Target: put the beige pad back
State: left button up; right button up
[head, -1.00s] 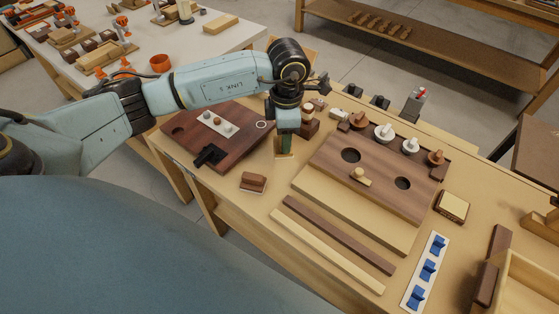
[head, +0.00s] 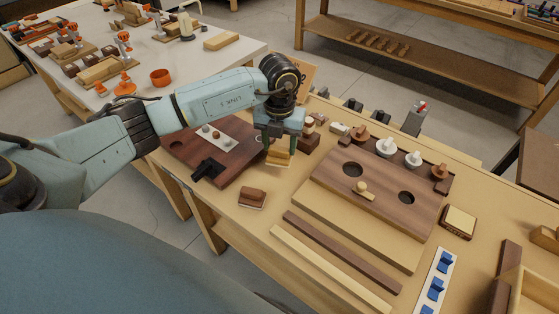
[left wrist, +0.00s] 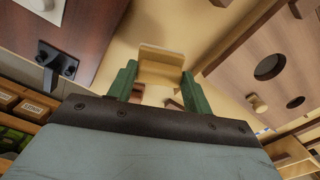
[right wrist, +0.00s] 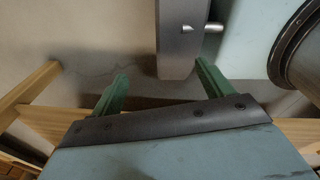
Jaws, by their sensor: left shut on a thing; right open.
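My left gripper (head: 280,146) points down between the dark red-brown board and the plank with round holes. It is shut on a tan piece, which looks like the beige pad (head: 278,158). In the left wrist view the beige pad (left wrist: 162,66) sits at the fingertips, a ledged piece with a broad pale face. Its underside is hidden, so I cannot tell whether it touches the bench. My right gripper (right wrist: 160,85) is open and empty, over the floor; it is not in the head view.
The dark board (head: 228,170) carries a black handle. A brown block (head: 252,198) lies in front of the gripper. The plank (head: 380,185) holds a small knob, with several pegs behind it. A dark block with a beige top (head: 459,220) and a strip with blue clips (head: 436,280) stand right.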

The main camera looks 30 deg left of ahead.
aim_at(279, 158)
pick_arm(q)
jog(key=shift+f, duration=2.7)
jog(key=shift+b, duration=0.3)
jog(key=shift+f, duration=0.15)
jog(key=o, duration=0.9)
notch_tip(279, 158, up, 12)
jog(key=shift+r+p, duration=0.2)
jog(key=shift+p, duration=0.4)
